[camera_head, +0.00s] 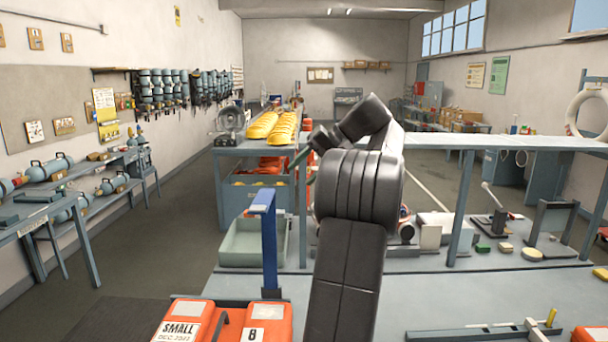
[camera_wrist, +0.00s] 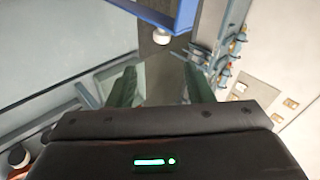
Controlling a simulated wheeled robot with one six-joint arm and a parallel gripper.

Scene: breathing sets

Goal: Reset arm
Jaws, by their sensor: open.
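My arm rises in the middle of the head view and bends away toward the yellow helmets.
Orange cases (camera_head: 235,320), one marked SMALL, lie on the front bench beside a blue post (camera_head: 265,235). A pale green tray (camera_head: 250,242) stands behind it. The floor at left is open.

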